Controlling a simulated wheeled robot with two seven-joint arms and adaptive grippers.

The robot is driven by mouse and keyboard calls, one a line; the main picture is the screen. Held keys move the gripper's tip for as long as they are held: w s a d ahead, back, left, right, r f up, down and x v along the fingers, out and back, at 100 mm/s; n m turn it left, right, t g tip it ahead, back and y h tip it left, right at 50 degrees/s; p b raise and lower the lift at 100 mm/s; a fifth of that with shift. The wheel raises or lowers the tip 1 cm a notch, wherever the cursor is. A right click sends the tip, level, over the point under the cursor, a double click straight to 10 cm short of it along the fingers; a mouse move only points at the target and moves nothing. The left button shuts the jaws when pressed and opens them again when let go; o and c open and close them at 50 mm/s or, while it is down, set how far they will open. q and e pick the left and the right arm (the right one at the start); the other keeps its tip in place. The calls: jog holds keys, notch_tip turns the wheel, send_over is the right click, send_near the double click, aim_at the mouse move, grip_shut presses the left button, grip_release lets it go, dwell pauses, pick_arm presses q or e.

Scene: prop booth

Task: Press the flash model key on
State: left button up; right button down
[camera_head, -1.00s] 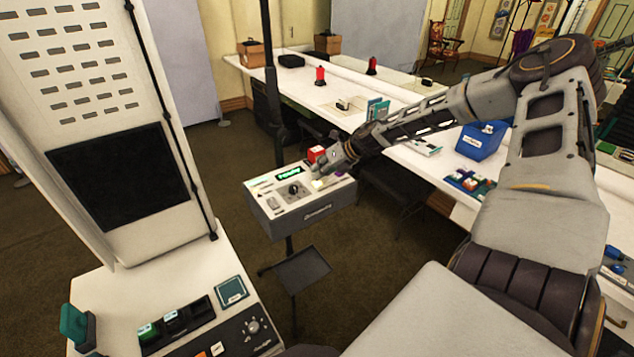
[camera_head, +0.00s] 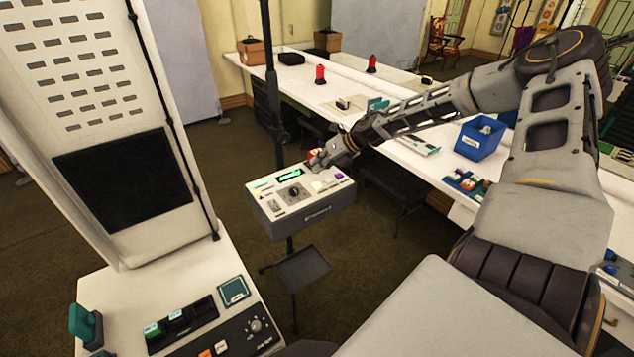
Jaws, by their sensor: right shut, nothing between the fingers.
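A light grey control box (camera_head: 296,218) stands on a post near the middle of the head view. Its top has a lit green display (camera_head: 289,175), a dark round knob (camera_head: 294,191), a pale yellowish key (camera_head: 317,186) and a purple key (camera_head: 339,176). I cannot read which key is the flash model key. My right gripper (camera_head: 318,160) is shut and empty at the back right edge of the box's top. It partly hides a red part (camera_head: 312,154) there. I cannot tell if the fingertips touch the box. My left gripper is not in view.
A white panel cabinet (camera_head: 100,90) with a console stands at the left. A long white table (camera_head: 400,100) behind carries red lamps, a blue bin (camera_head: 480,138) and small items. A small dark shelf (camera_head: 303,268) sits on the post below the box. Open floor lies between.

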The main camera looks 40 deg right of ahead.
jog(key=shift+r+p, duration=0.6)
jog(key=shift+r, duration=0.4)
